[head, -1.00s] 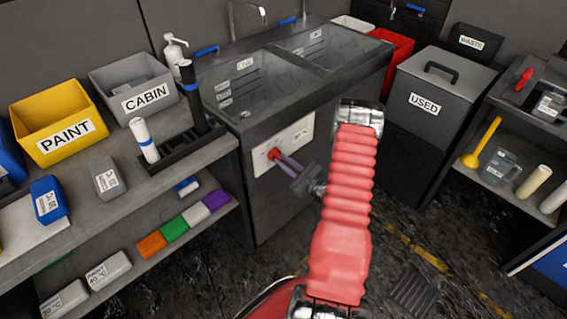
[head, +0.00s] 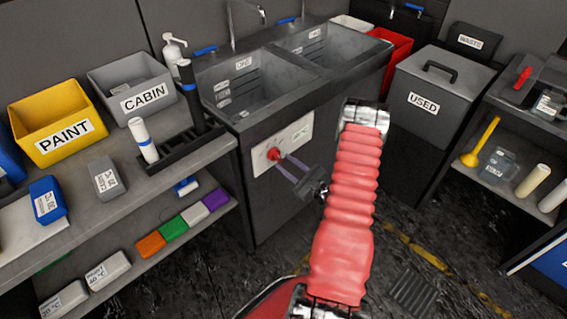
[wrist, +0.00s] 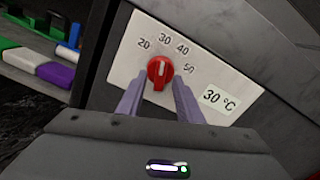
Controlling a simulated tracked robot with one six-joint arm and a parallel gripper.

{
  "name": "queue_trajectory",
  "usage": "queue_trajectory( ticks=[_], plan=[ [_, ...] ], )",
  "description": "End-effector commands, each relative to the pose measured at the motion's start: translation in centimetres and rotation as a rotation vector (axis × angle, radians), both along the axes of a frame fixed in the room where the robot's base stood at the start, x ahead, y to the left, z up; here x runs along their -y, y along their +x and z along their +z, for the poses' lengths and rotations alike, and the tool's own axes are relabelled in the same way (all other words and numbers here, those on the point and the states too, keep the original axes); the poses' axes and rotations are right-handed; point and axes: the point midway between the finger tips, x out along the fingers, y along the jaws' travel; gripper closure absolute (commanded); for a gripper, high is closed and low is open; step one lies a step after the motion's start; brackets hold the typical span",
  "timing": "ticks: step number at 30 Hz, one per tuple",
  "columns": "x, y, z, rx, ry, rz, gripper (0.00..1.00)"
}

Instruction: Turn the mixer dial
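The red mixer dial (head: 273,154) sits on a white panel (head: 297,138) on the front of the grey sink unit. In the wrist view the dial (wrist: 159,72) has its white mark pointing up, close to the 30 on a scale from 20 to 50. A label on the panel (wrist: 217,98) reads 30 °C. My gripper (head: 284,161) is open in front of the panel. Its two purple fingers stand on either side of the dial's lower part, with a visible gap to it on each side. I cannot tell how deep the fingertips reach.
The double sink (head: 250,87) is above the panel. To the left is a shelf (head: 128,190) with a yellow PAINT bin (head: 55,113), a grey CABIN bin (head: 133,82) and coloured blocks. A grey USED bin (head: 437,92) stands to the right.

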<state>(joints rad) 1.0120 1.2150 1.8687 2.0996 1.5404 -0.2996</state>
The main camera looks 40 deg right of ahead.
Motion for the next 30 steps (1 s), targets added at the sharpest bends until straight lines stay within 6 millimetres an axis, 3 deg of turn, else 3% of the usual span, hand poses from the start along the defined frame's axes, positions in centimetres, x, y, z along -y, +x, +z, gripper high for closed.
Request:
queue_trajectory(
  ticks=[18,24,30],
  plan=[
    [0.3,-9.5,-0.1,-0.001,0.003,-0.004,0.67],
    [0.3,-11.4,-0.1,-0.002,0.003,-0.002,0.67],
    [0.3,-11.9,-0.1,-0.001,0.003,0.0,0.67]
  ],
)
